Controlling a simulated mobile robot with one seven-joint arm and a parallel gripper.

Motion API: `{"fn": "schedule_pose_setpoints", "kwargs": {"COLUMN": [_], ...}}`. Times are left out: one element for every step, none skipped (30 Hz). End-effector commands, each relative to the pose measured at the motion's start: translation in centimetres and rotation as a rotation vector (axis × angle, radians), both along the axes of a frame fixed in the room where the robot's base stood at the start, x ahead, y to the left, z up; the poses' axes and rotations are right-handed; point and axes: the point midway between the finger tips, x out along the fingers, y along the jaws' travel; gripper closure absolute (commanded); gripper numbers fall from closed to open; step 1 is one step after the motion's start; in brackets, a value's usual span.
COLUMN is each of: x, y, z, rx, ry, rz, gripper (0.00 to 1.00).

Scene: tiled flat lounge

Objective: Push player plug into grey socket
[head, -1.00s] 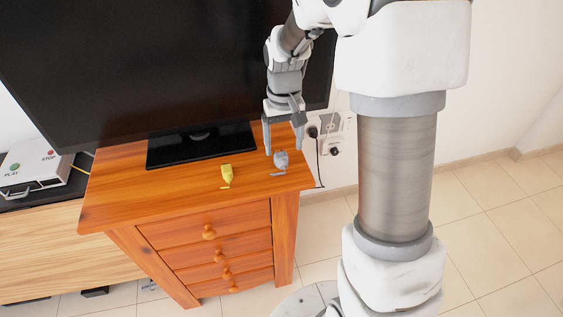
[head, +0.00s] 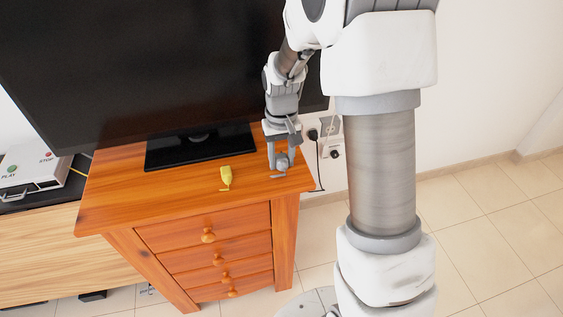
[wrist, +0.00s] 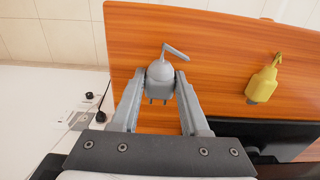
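A grey plug (head: 283,161) with two pins lies at the right end of the wooden cabinet top. It also shows in the wrist view (wrist: 160,72), its pins toward my gripper's palm. My gripper (head: 281,165) points down at the plug. In the wrist view its two fingertips (wrist: 161,76) press against the plug's sides, with no clear gap. A yellow plug (head: 227,178) lies apart to the left on the same top. The white player (head: 32,168) with PLAY and STOP buttons stands far left.
A large dark television (head: 150,75) stands at the back of the cabinet (head: 140,205), close behind my arm. Black plugs (head: 334,153) with a hanging cable are at the wall sockets. The cabinet top's front left is clear. Tiled floor is open at right.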

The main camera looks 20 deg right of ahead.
Motion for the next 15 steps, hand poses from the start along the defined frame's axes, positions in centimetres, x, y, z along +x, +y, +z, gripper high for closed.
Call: {"fn": "schedule_pose_setpoints", "kwargs": {"x": [0.01,0.01,0.01,0.01,0.01,0.01,0.01,0.02,0.02,0.02,0.02,0.02,0.02,0.03,0.03], "y": [0.01,0.01,0.01,0.01,0.01,0.01,0.01,0.01,0.01,0.01,0.01,0.01,0.01,0.01,0.01], "z": [0.01,0.02,0.02,0.02,0.02,0.02,0.02,0.03,0.03,0.03,0.03,0.04,0.06,0.1,0.21], "rx": [0.0,0.0,0.0,0.0,0.0,0.0,0.0,0.0,0.0,0.0,0.0,0.0,0.0,0.0,0.0], "ry": [0.0,0.0,0.0,0.0,0.0,0.0,0.0,-0.001,-0.001,-0.001,-0.001,-0.001,-0.001,-0.001,-0.001], "rz": [0.0,0.0,0.0,0.0,0.0,0.0,0.0,0.0,0.0,0.0,0.0,0.0,0.0,0.0,0.0], "gripper": [0.76,0.81,0.88,0.94,0.99,1.0,1.0,1.0,1.0,1.0,1.0,1.0,1.0,1.0,1.0]}}
